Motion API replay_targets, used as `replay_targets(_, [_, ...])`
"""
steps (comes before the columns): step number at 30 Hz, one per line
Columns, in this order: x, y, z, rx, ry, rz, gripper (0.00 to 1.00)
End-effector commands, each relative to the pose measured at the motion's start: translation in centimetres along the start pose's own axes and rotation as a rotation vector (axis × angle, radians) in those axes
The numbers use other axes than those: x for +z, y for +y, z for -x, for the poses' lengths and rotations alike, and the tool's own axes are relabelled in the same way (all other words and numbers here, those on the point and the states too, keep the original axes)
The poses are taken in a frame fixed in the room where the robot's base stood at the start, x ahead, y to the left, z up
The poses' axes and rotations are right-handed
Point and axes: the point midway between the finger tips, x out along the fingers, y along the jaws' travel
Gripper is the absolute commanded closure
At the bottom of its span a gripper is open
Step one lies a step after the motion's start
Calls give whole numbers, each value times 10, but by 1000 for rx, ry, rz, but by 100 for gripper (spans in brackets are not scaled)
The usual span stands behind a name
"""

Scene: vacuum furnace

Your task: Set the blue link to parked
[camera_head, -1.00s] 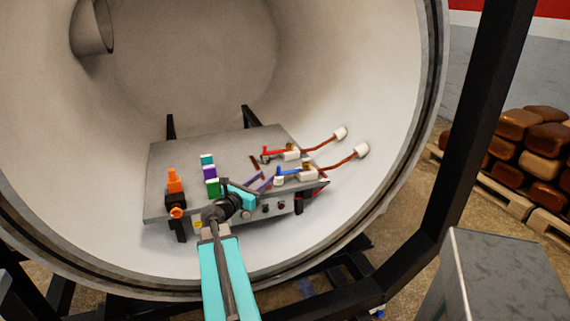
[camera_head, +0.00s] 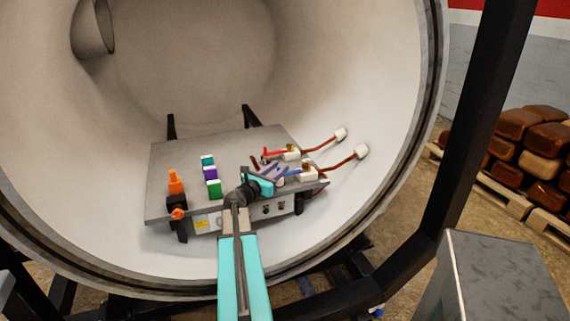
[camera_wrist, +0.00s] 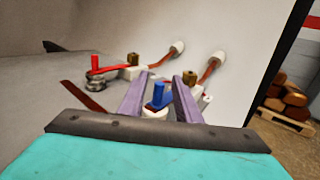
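The blue link (camera_head: 291,172) lies on the right part of the grey bench in the chamber, its bar running towards a white block with a brass-coloured clip (camera_wrist: 195,78). In the wrist view its upright blue handle (camera_wrist: 158,94) stands between the two purple fingers of my gripper (camera_wrist: 159,80). The fingers are apart, with a gap beside the handle on each side. In the head view my gripper (camera_head: 273,170) is over the near end of the blue link and partly hides it. The lower part of the link is hidden in the wrist view.
The red link (camera_head: 272,152) lies just behind, its handle upright (camera_wrist: 95,63). Copper leads run from the white blocks to white wall feedthroughs (camera_head: 361,151). Coloured blocks (camera_head: 210,174) and an orange-handled part (camera_head: 176,184) stand left. The curved chamber wall surrounds the bench.

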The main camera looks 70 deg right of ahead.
Motion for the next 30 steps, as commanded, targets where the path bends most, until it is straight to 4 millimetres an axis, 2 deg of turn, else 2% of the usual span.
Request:
replay_targets(6, [1, 1, -26, -1, 0, 0, 69])
replay_targets(12, [0, 0, -42, -3, 0, -1, 69])
replay_targets(26, [0, -2, -47, -2, 0, 0, 69])
replay_targets(30, [0, -2, -48, -3, 0, 0, 91])
